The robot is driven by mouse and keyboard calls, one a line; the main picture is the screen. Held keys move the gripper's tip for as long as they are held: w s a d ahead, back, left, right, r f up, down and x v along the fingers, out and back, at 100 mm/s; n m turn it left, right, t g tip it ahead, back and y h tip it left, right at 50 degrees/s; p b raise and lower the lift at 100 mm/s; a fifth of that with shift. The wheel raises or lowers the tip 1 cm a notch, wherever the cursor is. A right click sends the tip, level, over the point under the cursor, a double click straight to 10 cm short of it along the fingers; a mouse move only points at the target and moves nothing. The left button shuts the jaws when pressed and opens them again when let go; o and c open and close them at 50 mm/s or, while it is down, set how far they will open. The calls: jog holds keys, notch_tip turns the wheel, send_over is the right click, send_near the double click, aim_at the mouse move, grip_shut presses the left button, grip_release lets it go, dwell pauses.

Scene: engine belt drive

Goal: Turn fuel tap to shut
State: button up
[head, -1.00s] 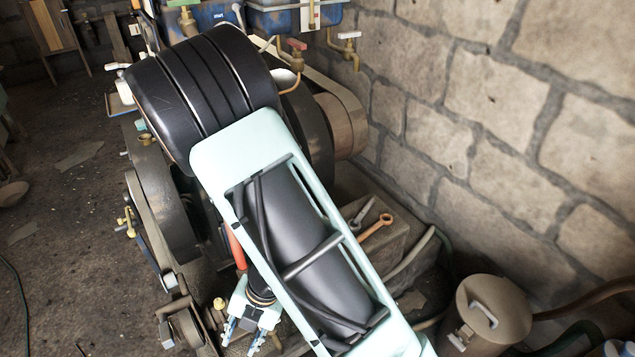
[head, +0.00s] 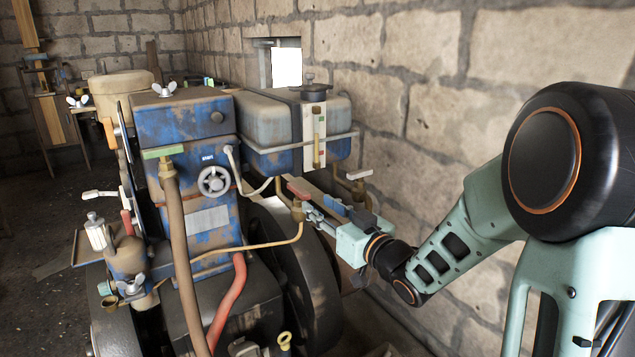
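Two small brass taps show below the blue fuel tank (head: 262,162) in the head view. One has a red lever (head: 299,189) over a brass body (head: 298,211), with a thin brass pipe leading down and left to the engine. The other has a white lever (head: 358,174) and stands to the right. Which one is the fuel tap is not marked. My gripper (head: 308,212) reaches in from the right, its fingertips close beside the red-levered tap, at or just below the lever. Contact cannot be made out. The finger gap is too small to read.
The blue engine block (head: 208,130) with a round handwheel (head: 214,181) stands left of my gripper. A dark flywheel (head: 312,285) is below it. The stone wall (head: 440,90) runs close behind on the right. A red hose (head: 230,300) hangs in front of the engine.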

aim_at(299, 188)
jog(key=x, duration=1)
jog(key=shift+w+a+r+p, duration=0.15)
jog(key=shift+w+p, duration=0.15)
jog(key=shift+w, duration=0.05)
grip_shut()
